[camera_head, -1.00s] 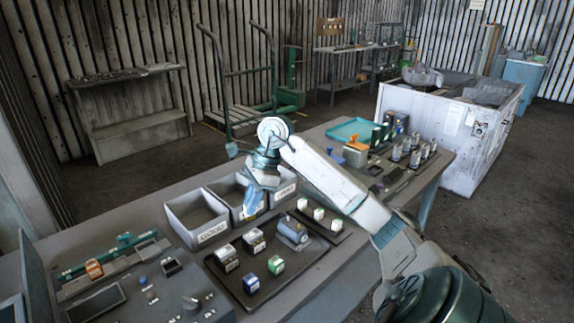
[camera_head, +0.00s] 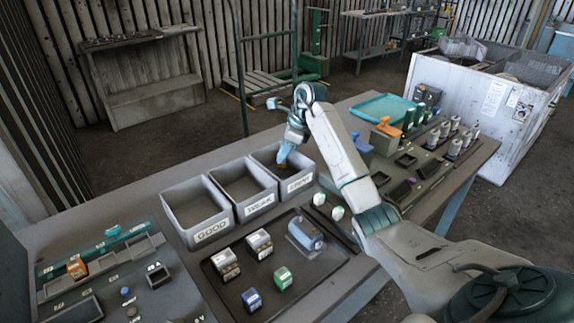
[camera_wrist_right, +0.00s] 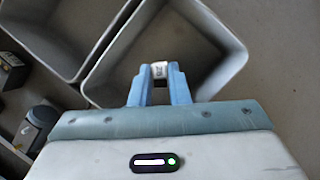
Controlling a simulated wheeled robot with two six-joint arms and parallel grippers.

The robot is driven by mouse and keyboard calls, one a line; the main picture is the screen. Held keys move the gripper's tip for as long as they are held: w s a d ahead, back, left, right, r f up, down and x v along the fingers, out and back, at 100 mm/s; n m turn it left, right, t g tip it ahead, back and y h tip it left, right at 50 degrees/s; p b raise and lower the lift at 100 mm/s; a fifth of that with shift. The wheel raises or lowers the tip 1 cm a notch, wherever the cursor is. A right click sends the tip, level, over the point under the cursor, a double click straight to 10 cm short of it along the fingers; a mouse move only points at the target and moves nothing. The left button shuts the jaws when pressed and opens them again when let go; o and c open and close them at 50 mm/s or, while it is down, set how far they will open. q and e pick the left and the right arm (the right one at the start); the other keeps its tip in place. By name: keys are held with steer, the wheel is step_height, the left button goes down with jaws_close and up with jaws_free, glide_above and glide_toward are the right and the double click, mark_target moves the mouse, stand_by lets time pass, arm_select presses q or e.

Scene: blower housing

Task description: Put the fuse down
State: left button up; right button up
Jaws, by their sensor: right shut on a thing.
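My right gripper (camera_head: 281,161) has blue fingers and points down over the right-hand labelled bin (camera_head: 300,186). It is shut on the fuse (camera_wrist_right: 160,70), a small pale piece with dark marks, which shows between the fingertips in the right wrist view. There the gripper (camera_wrist_right: 160,82) is above the bin's open inside. The fuse's lower part is hard to see. The bin marked GOOD (camera_head: 211,228) and the middle bin (camera_head: 259,205) stand to its left and look empty. My left gripper is not in view.
A dark tray (camera_head: 222,283) with several small blocks and a blue-grey cylinder (camera_head: 305,233) lies in front of the bins. A panel with a green bar (camera_head: 100,250) is at left. A teal tray (camera_head: 384,107) and several upright cylinders (camera_head: 455,148) are at right.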

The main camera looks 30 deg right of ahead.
mark_target(283, 166)
steer(key=shift+w+d+f, duration=0.1)
steer(key=shift+f, duration=0.75)
step_height(283, 166, down, 3)
steer(key=shift+p, duration=0.6)
steer(key=shift+f, duration=0.4)
steer(key=o, duration=0.7)
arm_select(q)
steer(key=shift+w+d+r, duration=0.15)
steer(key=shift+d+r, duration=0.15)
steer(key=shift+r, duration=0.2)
arm_select(e)
steer(key=shift+o, duration=0.4)
